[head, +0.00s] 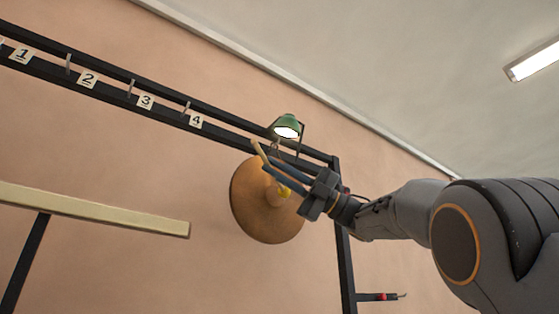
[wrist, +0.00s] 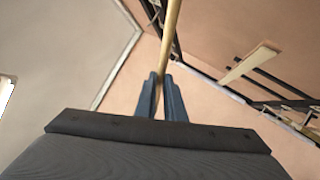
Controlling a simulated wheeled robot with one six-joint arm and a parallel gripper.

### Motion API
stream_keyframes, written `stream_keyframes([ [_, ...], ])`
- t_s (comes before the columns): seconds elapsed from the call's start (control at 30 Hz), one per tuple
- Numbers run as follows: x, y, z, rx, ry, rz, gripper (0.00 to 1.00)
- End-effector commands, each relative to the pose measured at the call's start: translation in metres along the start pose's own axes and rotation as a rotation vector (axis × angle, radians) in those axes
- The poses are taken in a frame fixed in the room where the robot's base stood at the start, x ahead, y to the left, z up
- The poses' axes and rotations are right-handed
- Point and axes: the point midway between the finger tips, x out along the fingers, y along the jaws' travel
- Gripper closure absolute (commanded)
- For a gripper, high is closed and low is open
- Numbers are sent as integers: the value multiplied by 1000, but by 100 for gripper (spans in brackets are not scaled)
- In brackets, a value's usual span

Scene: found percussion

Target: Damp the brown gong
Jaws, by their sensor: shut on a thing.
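The brown gong (head: 252,218) is a round disc hanging below the right part of the black rack in the head view. My gripper (head: 268,162) is in front of its upper right part in that view. The gripper is shut on a pale wooden stick (head: 258,149), whose end sticks out past the fingertips. In the wrist view the stick (wrist: 171,32) runs up and away from between the blue-grey fingers (wrist: 161,80). A small tan and yellow shape (head: 284,190) shows just below the fingers, over the gong. I cannot tell whether anything touches the gong.
The black rack (head: 130,88) carries small hooks and number cards 1 to 4. A lit green lamp (head: 286,127) is just above my gripper. A pale bar (head: 90,210) on a dark stand is at left. A small peg with red (head: 381,297) projects from the post, low right.

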Motion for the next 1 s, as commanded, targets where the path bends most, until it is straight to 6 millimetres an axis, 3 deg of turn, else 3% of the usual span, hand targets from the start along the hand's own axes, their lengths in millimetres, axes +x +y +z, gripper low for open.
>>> stream_keyframes([
  [0.17, 2, 0, 19, 29, 43, 8, 100],
  [0.6, -12, 6, -10, 24, 39, 6, 100],
  [1.0, -6, 6, -2, 25, 40, 7, 100],
])
